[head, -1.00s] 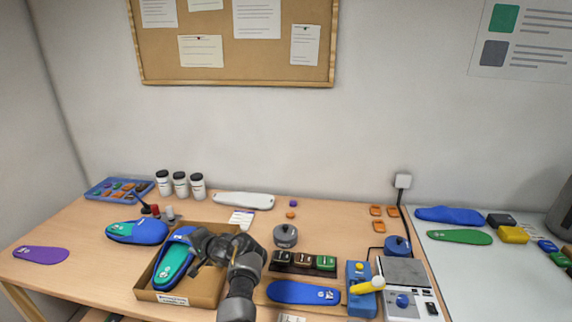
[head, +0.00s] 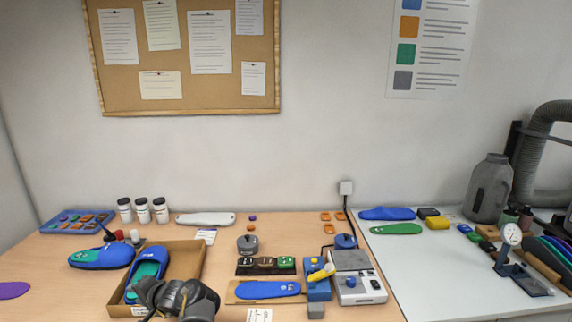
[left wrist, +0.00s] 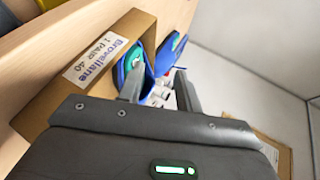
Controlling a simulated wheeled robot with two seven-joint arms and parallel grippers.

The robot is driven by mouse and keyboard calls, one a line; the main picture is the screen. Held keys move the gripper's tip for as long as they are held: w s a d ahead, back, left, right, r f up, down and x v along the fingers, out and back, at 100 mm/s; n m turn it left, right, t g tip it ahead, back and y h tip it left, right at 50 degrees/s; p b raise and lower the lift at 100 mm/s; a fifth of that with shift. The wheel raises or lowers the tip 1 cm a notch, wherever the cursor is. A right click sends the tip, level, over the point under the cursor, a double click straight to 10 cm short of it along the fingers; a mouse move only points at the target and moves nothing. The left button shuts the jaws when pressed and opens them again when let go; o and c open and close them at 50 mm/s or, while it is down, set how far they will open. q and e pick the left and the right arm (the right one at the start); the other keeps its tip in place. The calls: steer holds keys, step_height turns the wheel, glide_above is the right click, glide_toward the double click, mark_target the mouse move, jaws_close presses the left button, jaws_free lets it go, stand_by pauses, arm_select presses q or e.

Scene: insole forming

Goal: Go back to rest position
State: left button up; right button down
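My left gripper (head: 150,296) is at the near edge of the cardboard box (head: 190,258), low in the head view. In the left wrist view the gripper's two fingers (left wrist: 160,88) stand apart with nothing clearly held between them. A blue shoe with a teal insole (head: 148,274) lies in the box, its near end partly hidden by the gripper. A second blue and teal shoe (head: 100,256) lies on the table left of the box. In the left wrist view, the labelled box (left wrist: 72,75) is beside the fingers and a shoe is beyond them. My right gripper is not in view.
Right of the box are a blue insole (head: 268,289), a dark rack of coloured blocks (head: 266,266), a blue device with a yellow handle (head: 318,285) and a scale (head: 352,262). White jars (head: 142,210) stand at the back. A white table (head: 440,255) adjoins on the right.

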arm_select(q)
steer(key=shift+n+t+h, duration=0.4)
steer(key=shift+n+t, duration=0.2)
steer(key=shift+t, duration=0.1)
steer(key=a+f, duration=0.1)
steer(key=s+a+f, duration=0.1)
steer(key=f, duration=0.1)
steer(key=shift+s+a+f, duration=0.15)
steer(key=shift+a+f, duration=0.05)
steer(key=shift+f, duration=0.1)
steer(key=s+d+f+g+h, duration=0.15)
steer(key=s+d+h, duration=0.4)
steer(key=s, duration=0.75)
steer(key=s+d+f+g+h, duration=0.1)
steer(key=s+d+f+h, duration=0.15)
steer(key=s+d, duration=0.9)
steer(key=s+d+f+g+h, duration=0.15)
steer(key=s+d+h, duration=0.25)
steer(key=s, duration=1.2)
step_height(320, 180, down, 29)
steer(key=b, duration=0.3)
steer(key=s+a+f+g+b, duration=0.1)
steer(key=s+a+f+b, duration=0.1)
steer(key=s+f, duration=1.5)
steer(key=shift+a+f+g+y, duration=0.3)
steer(key=shift+a+f+g, duration=0.15)
steer(key=shift+f, duration=0.4)
